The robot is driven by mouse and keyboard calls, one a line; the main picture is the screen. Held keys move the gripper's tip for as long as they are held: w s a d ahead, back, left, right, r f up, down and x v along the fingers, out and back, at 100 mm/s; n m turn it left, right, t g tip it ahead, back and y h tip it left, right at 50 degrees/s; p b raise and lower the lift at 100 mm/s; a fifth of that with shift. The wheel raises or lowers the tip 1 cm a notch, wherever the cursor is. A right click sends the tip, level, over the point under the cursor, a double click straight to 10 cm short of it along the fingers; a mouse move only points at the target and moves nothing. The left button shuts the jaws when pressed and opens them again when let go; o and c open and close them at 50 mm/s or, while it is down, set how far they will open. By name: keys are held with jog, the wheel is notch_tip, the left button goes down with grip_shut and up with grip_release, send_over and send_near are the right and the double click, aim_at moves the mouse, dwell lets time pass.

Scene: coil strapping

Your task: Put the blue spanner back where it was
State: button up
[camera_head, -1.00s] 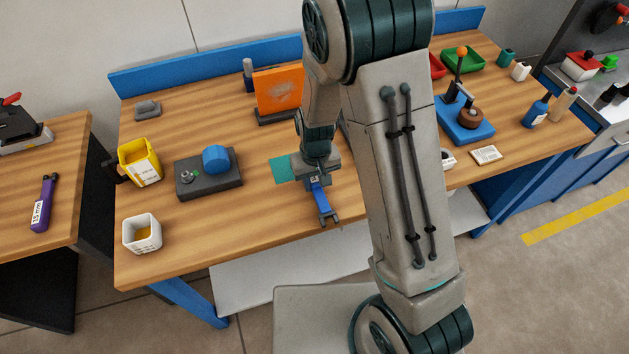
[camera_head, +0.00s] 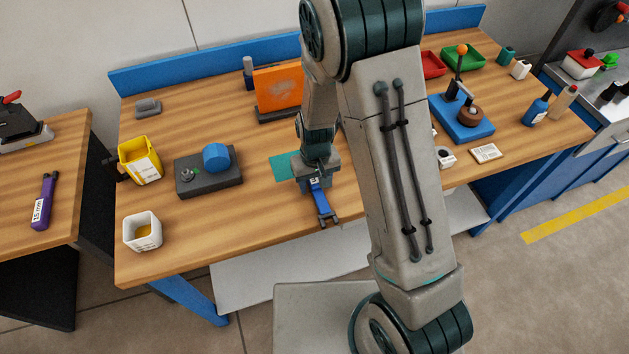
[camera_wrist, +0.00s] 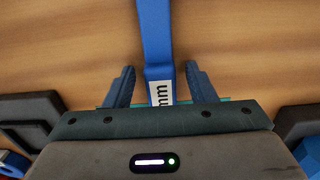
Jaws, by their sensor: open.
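The blue spanner (camera_head: 323,205) lies on the wooden bench, its open-ended head toward the front edge. It carries a white label with dark lettering, partly visible in the wrist view (camera_wrist: 158,52). My gripper (camera_head: 316,182) is low over the spanner's rear part and hides that end. In the wrist view my gripper (camera_wrist: 158,82) is open, with one blue finger on each side of the spanner and a gap showing on both sides. A teal patch (camera_head: 281,168) on the bench lies beside and partly under my gripper.
Left of my gripper stand a dark fixture with a blue knob (camera_head: 190,183), a yellow bin (camera_head: 136,148) and a white cup (camera_head: 143,239). An orange panel (camera_head: 277,90) stands behind. A purple spanner (camera_head: 43,203) lies on the left table. The bench front near the spanner is clear.

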aim_at(315, 183)
notch_tip(315, 183, up, 12)
jog(key=f+b, duration=0.1)
jog(key=s+d+r+m+t, duration=0.3)
jog(key=s+d+r, duration=0.9)
jog(key=s+r, duration=0.2)
jog(key=shift+s+d+r+t, duration=0.15)
jog(key=shift+s+r+t, duration=0.15)
jog(key=shift+r, duration=0.3)
